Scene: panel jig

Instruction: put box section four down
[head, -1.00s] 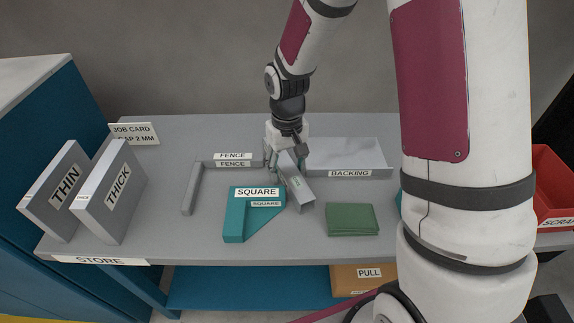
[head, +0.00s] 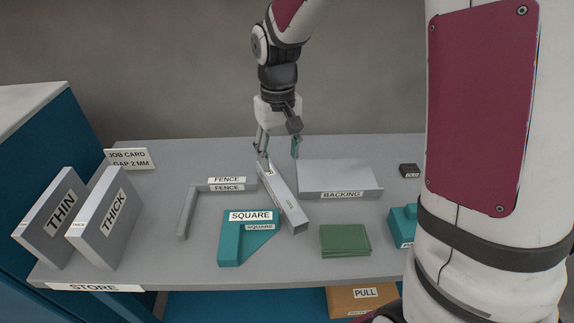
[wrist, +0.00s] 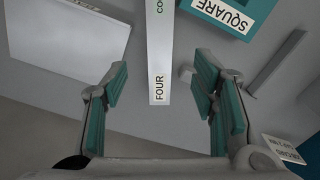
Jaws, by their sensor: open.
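Box section four (head: 283,198) is a long grey bar lying on the grey bench between the fence and the backing. In the wrist view, its end labelled FOUR (wrist: 160,70) lies between my fingers, with a gap on each side. My gripper (head: 279,158) is open just above the far end of the bar. In the wrist view, the teal-padded fingers of my gripper (wrist: 163,100) are spread wide and touch nothing I can see.
The L-shaped fence (head: 187,212) and teal square (head: 232,245) are left of the bar. The backing tray (head: 338,178) and green cloths (head: 345,240) are right. THIN (head: 50,215) and THICK (head: 105,225) plates stand far left. A teal block (head: 401,225) is near my arm.

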